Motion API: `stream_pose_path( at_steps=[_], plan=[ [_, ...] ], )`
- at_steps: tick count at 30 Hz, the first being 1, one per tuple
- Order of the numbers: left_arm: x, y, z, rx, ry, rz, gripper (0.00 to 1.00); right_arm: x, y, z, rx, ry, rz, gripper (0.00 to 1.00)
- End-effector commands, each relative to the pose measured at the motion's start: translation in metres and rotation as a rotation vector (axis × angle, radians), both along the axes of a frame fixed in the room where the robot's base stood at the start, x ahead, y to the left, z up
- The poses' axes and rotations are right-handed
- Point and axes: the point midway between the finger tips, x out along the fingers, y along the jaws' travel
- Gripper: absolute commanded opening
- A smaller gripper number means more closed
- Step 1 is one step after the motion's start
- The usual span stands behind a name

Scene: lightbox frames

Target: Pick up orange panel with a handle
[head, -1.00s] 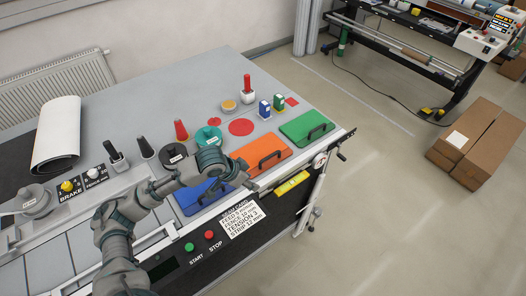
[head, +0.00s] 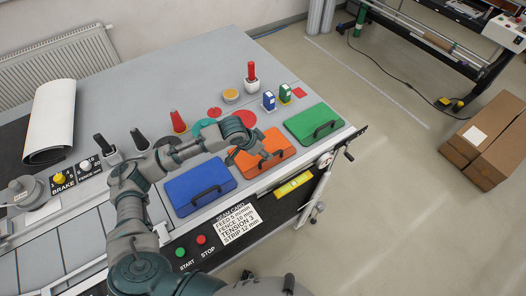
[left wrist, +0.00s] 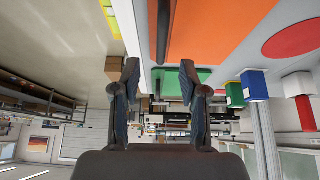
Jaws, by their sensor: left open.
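The orange panel (head: 276,140) lies flat on the machine table between a blue panel and a green panel, with a dark handle near its front edge. My left gripper (head: 248,157) is over the left part of the orange panel, its fingers apart and empty, close to the handle. In the left wrist view the open fingers (left wrist: 160,82) frame an empty gap. The orange panel (left wrist: 215,30) and its dark handle (left wrist: 163,30) show above the fingers in that view. The gripper hides part of the panel. My right gripper does not show.
The blue panel (head: 200,182) lies to the left and the green panel (head: 313,120) to the right, both with dark handles. A yellow level (head: 293,186) lies along the table's front edge. Coloured pots, boxes and knobs stand behind the panels.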

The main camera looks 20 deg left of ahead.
Motion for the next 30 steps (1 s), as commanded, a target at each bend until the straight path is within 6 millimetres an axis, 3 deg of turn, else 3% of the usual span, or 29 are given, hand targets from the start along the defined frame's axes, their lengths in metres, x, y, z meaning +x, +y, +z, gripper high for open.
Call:
stream_pose_path(
  at_steps=[18, 26, 30],
  plan=[
    [0.029, -0.019, -0.065, -0.001, 0.001, 0.000, 0.43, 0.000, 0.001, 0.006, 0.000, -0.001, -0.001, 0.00],
    [0.029, -0.020, -0.068, -0.001, -0.002, -0.001, 0.43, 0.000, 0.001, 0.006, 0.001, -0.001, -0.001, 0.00],
    [0.029, -0.020, -0.068, -0.001, -0.002, -0.001, 0.11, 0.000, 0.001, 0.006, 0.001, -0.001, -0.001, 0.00]
  ],
)
